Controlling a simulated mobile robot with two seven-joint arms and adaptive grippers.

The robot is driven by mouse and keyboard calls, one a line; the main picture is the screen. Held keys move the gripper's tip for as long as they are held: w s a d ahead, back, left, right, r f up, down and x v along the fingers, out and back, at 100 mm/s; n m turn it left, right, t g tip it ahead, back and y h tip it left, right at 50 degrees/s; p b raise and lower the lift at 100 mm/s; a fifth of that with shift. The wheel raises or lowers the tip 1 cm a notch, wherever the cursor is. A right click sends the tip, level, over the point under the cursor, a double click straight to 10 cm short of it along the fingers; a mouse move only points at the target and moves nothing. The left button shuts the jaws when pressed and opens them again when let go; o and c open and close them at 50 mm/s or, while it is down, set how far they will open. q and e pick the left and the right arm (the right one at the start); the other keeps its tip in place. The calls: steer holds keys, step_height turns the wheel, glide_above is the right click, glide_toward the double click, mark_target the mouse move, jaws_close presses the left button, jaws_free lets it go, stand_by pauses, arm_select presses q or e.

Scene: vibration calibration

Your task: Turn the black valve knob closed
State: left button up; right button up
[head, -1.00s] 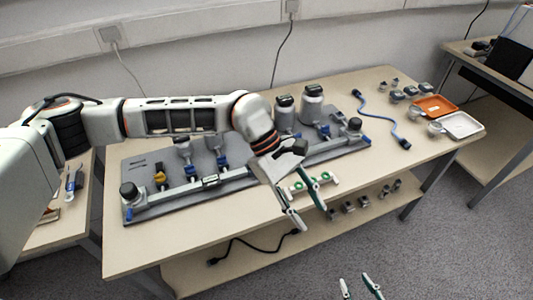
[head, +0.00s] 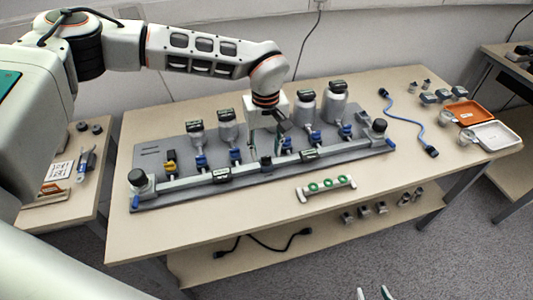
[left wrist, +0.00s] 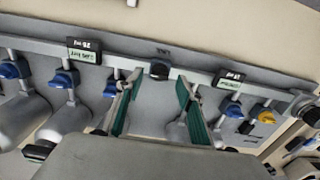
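The black valve knob (left wrist: 160,70) sits on the pale rail in the left wrist view, between two labelled black blocks. In the head view the knob (head: 267,164) is small and partly behind my gripper. My left gripper (left wrist: 157,84) is open, its green-padded fingers spread to either side of the knob and pointing at the rail. Nothing shows between the fingers, and I cannot tell whether they touch the knob. In the head view my left gripper (head: 266,156) points down over the grey board. My right gripper (head: 373,293) shows only two separated fingertips at the bottom edge.
The grey board (head: 150,158) carries several bottles, blue valves and a yellow valve (head: 171,162). A white holder with green rings (head: 326,187) lies in front. A blue cable (head: 413,119), orange tray (head: 470,111) and white tray (head: 496,136) are at the right.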

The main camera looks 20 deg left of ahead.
arm_select(q)
steer(key=shift+f, duration=0.95)
jaws_close()
